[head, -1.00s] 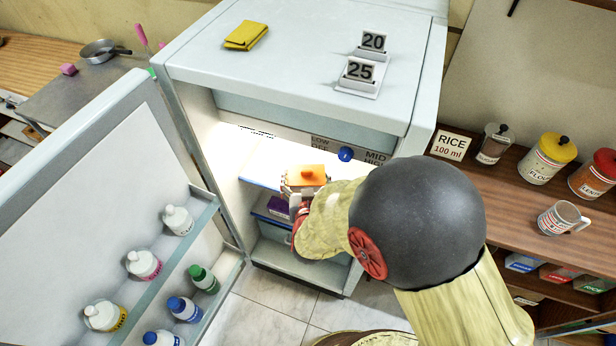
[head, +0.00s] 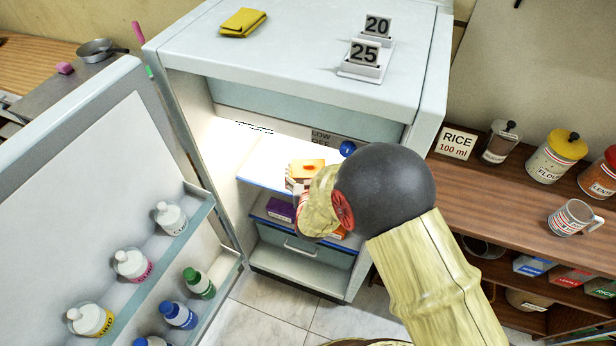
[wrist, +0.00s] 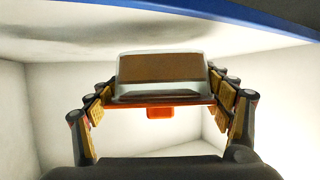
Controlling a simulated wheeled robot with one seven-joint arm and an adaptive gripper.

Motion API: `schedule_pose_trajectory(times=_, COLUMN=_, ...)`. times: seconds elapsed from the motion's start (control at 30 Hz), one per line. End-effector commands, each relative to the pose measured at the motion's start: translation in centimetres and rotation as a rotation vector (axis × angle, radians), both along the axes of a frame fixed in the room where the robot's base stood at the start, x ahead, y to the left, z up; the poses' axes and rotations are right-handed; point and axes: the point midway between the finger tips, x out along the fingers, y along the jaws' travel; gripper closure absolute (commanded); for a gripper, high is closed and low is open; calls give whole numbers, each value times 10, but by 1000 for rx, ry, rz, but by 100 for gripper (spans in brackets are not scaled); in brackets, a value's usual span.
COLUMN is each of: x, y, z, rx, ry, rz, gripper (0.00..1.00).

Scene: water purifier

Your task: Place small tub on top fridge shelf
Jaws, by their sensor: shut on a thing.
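The small tub (head: 308,165) has a clear body with brown contents and an orange lid with a red-orange knob. My gripper (head: 304,178) is shut on it, with the fingers on both sides. In the wrist view my gripper (wrist: 162,92) holds the tub (wrist: 160,72) with its lid toward the bottom of the picture. The top fridge shelf (head: 258,160) is white and lit, with a blue front edge. The tub shows over the front part of this shelf. Its blue edge crosses the top of the wrist view (wrist: 262,20). Whether the tub touches the shelf is unclear.
The open fridge door (head: 95,185) on the left holds several bottles. A purple box (head: 280,209) sits on the lower shelf. A blue dial (head: 347,148) is at the shelf's upper right. The top shelf's left part is clear.

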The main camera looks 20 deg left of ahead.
Motion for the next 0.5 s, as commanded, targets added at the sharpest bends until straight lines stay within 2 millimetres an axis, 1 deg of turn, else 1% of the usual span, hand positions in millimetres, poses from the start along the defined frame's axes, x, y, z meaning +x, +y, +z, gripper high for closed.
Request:
schedule_pose_trajectory(times=0.03, x=0, y=0, z=-10, rx=0, ry=-1, rz=0, gripper=82)
schedule_pose_trajectory(times=0.1, x=0, y=0, z=-16, rx=2, ry=-1, rz=1, gripper=82)
schedule_pose_trajectory(times=0.37, x=0, y=1, z=-15, rx=2, ry=-2, rz=1, gripper=82)
schedule_pose_trajectory(times=0.5, x=0, y=0, z=-19, rx=1, ry=-3, rz=1, gripper=82)
